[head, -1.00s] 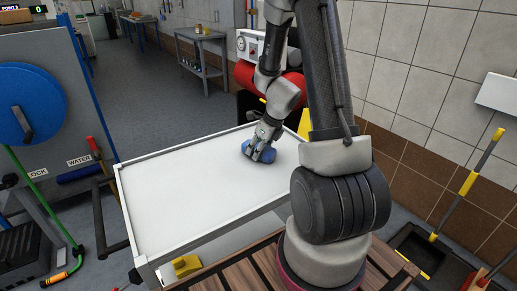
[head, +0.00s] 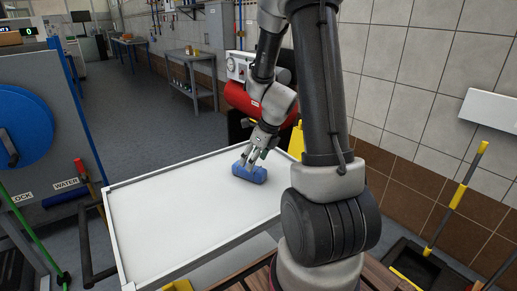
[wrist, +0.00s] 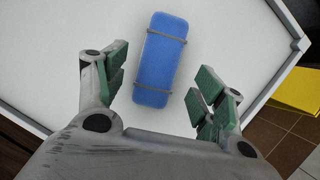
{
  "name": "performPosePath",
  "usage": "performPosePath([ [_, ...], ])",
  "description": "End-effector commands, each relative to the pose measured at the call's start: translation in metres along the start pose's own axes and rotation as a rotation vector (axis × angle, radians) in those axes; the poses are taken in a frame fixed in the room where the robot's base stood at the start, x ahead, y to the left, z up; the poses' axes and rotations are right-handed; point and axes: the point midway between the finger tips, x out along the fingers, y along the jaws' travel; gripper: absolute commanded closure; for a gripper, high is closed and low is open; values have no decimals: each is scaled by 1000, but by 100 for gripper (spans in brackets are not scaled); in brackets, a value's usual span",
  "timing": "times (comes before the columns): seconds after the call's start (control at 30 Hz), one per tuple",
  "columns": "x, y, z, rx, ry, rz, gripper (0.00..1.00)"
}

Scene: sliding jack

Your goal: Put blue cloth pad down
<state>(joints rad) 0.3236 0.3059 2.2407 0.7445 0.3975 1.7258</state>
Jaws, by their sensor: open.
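The blue cloth pad (head: 249,173) lies on the white table top (head: 180,210), near its far right part. In the wrist view the pad (wrist: 161,60) is a rounded blue block with two thin grey bands across it, lying flat on the white surface. My gripper (head: 258,155) is just above and behind the pad in the head view. In the wrist view my gripper (wrist: 160,88) is open, its green-padded fingers spread on either side of the pad's near end with a gap on each side.
The table has a raised light rim (head: 112,245). A red cylinder (head: 250,105) stands behind the table. A yellow object (wrist: 298,92) lies beyond the table edge in the wrist view. The left and middle of the table top are clear.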

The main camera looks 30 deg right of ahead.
Motion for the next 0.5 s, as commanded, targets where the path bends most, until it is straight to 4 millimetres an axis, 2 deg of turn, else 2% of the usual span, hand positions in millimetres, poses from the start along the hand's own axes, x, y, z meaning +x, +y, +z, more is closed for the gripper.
performPosePath([
  [0.03, -13, 0, 1, -2, -4, -4, 31],
  [0.2, -45, 0, 0, -1, -2, -3, 31],
  [0.37, -62, 0, 0, -6, -1, 0, 31],
  [0.47, -77, 9, 4, -117, -4, 0, 31],
  [0.5, -87, 17, 5, -216, -4, 2, 31],
])
